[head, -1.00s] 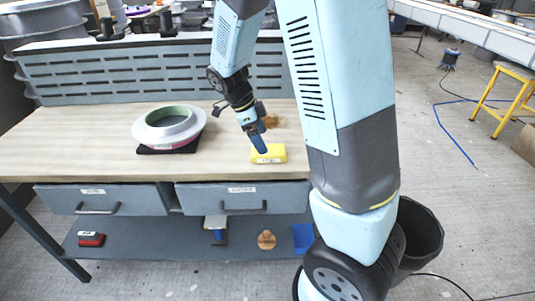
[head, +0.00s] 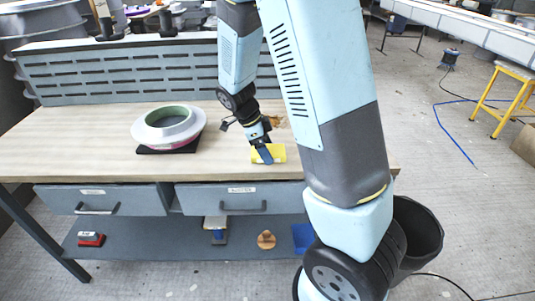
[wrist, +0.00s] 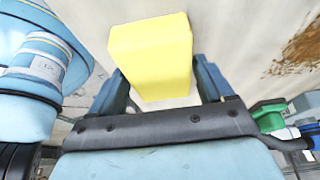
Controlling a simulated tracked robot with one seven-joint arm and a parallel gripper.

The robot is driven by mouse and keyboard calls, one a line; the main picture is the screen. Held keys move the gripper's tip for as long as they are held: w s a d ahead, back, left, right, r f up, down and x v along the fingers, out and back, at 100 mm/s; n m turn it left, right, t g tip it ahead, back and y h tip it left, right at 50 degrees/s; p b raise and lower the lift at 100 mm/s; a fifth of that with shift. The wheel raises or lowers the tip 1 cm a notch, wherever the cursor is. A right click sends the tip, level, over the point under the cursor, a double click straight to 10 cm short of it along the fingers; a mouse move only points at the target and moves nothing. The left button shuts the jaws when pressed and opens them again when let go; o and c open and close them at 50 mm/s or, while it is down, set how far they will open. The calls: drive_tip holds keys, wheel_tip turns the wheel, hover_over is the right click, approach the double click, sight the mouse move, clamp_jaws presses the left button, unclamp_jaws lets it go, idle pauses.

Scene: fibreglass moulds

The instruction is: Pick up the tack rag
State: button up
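The tack rag shows as a yellow block (head: 279,153) on the wooden bench top, near its front edge. In the wrist view the yellow block (wrist: 150,50) lies between and beyond my two dark blue fingers. My gripper (head: 263,155) points down at the block, and one finger covers part of it in the head view. In the wrist view my gripper (wrist: 161,78) has its fingers apart, one on each side of the block's near end. The left finger is very close to the block; I cannot tell whether it touches.
A round grey mould (head: 168,127) with a green inside stands on a black mat to the left. A brown patch (wrist: 300,45) lies beside the block. A slotted back panel (head: 130,74) closes the bench's rear. The bench top's left part (head: 60,150) is clear.

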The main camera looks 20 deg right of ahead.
sight(272, 150)
drive_tip(key=c, duration=0.5)
drive_tip(key=shift+c, duration=0.2)
drive_tip(key=shift+r, duration=0.25)
drive_tip(key=r, duration=0.3)
drive_tip(key=shift+s+r, duration=0.15)
drive_tip(key=shift+s, duration=0.05)
drive_tip(key=s+r, duration=0.9)
drive_tip(key=s, duration=0.4)
drive_tip(key=shift+s+d, duration=0.3)
drive_tip(key=shift+d, duration=0.05)
drive_tip(key=shift+r, duration=0.1)
